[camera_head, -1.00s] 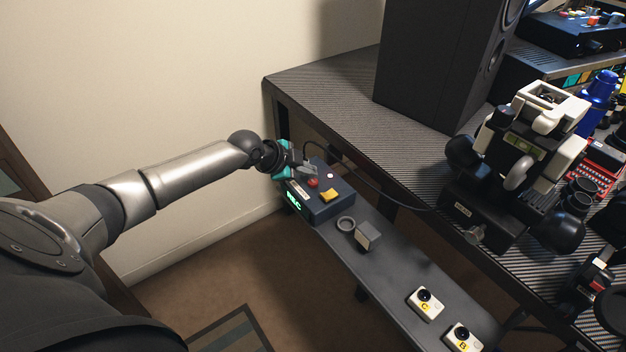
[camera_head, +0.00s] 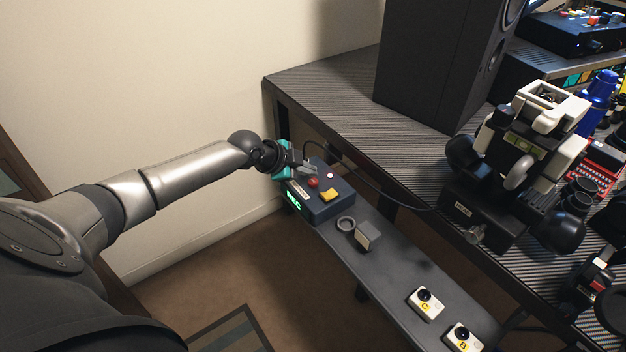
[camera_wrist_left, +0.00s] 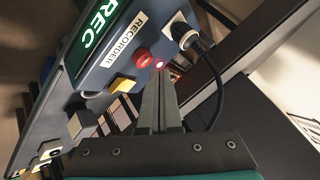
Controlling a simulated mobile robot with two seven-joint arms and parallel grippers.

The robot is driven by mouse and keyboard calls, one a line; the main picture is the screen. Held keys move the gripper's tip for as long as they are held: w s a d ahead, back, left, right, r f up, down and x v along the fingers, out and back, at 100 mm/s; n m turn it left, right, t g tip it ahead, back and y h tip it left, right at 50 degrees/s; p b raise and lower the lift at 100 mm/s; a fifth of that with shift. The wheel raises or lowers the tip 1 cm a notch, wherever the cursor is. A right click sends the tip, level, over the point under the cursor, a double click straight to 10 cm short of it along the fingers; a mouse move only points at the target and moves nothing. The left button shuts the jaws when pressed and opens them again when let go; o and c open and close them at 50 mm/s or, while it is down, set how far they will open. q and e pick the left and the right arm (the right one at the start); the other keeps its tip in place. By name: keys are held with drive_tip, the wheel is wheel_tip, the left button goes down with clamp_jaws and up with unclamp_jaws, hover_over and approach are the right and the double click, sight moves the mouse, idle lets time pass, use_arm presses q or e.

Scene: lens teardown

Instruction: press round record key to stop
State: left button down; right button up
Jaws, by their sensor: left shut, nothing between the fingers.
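The recorder (camera_head: 331,208) is a dark blue box at the far left end of the low grey shelf. Its display glows green with "REC" (camera_head: 294,201), also seen in the left wrist view (camera_wrist_left: 97,22). On its top are a round red key (camera_head: 313,183), a yellow switch (camera_head: 330,195) and a small lit lamp (camera_head: 330,176). The red key (camera_wrist_left: 142,57) and the glowing lamp (camera_wrist_left: 159,65) also show in the wrist view. My left gripper (camera_head: 312,170) is shut and empty, its tips close to the key and lamp; I cannot tell whether they touch. My right gripper is not in view.
A black cable runs from the recorder's plug (camera_wrist_left: 184,35). A desk (camera_head: 330,95) with a speaker (camera_head: 432,62) stands behind.

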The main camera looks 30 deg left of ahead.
sight(309, 183)
use_arm(q)
drive_tip(key=shift+f, duration=0.45)
drive_tip(key=shift+f+b, duration=0.45)
drive_tip(key=shift+b, duration=0.15)
drive_tip(key=shift+r, duration=0.2)
idle(0.3)
drive_tip(key=shift+r+p, duration=0.75)
drive_tip(key=shift+p, duration=0.1)
drive_tip(key=shift+r, duration=0.1)
wheel_tip(309, 183, up, 6)
drive_tip(key=p, duration=0.5)
drive_tip(key=c, duration=1.6)
unclamp_jaws()
